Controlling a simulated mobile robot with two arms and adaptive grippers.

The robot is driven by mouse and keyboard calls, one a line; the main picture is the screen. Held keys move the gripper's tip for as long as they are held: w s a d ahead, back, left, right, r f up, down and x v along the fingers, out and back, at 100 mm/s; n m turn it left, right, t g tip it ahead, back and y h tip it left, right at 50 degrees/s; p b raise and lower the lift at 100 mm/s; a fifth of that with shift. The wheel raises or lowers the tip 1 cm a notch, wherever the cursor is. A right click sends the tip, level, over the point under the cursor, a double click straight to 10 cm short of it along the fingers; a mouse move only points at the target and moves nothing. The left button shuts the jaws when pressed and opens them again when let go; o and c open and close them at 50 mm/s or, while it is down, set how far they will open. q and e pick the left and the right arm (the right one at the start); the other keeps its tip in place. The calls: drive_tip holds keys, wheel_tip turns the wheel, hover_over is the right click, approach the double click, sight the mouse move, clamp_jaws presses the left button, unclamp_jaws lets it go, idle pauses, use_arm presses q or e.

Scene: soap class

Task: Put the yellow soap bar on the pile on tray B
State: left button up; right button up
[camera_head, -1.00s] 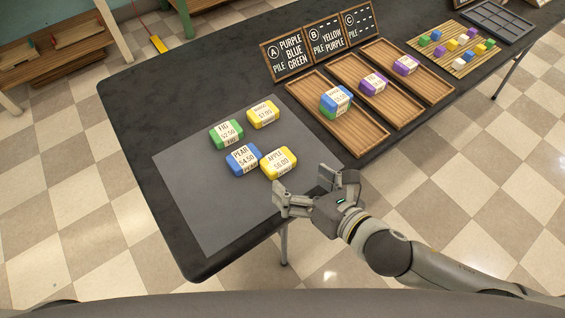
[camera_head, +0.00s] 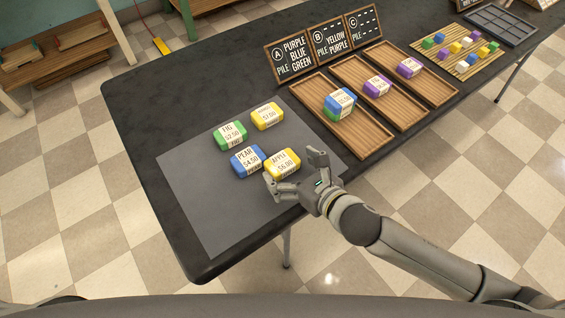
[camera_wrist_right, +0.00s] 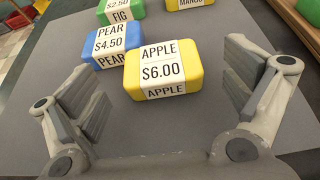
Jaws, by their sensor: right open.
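A yellow soap bar labelled APPLE (camera_head: 282,165) lies on the grey mat; it also shows centred in the right wrist view (camera_wrist_right: 162,70). Another yellow bar, labelled MANGO (camera_head: 267,116), lies farther back on the mat. Tray B (camera_head: 407,115) is the middle wooden tray, holding one purple soap bar (camera_head: 377,86). My right gripper (camera_head: 293,169) is open and empty, its fingers spread to either side of the APPLE bar's near end, apart from it. My left gripper is out of view.
A green FIG bar (camera_head: 231,135) and a blue PEAR bar (camera_head: 246,160) lie close by; PEAR sits right beside APPLE. Tray A (camera_head: 366,138) holds a blue-over-green pile, and tray C (camera_head: 440,92) a purple bar. Signs stand behind the trays.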

sight(282, 164)
drive_tip(key=x, duration=0.2)
drive_tip(key=shift+w+a+f, duration=0.15)
drive_tip(key=shift+w, duration=0.05)
drive_tip(key=c, duration=1.1)
drive_tip(key=shift+c, duration=0.8)
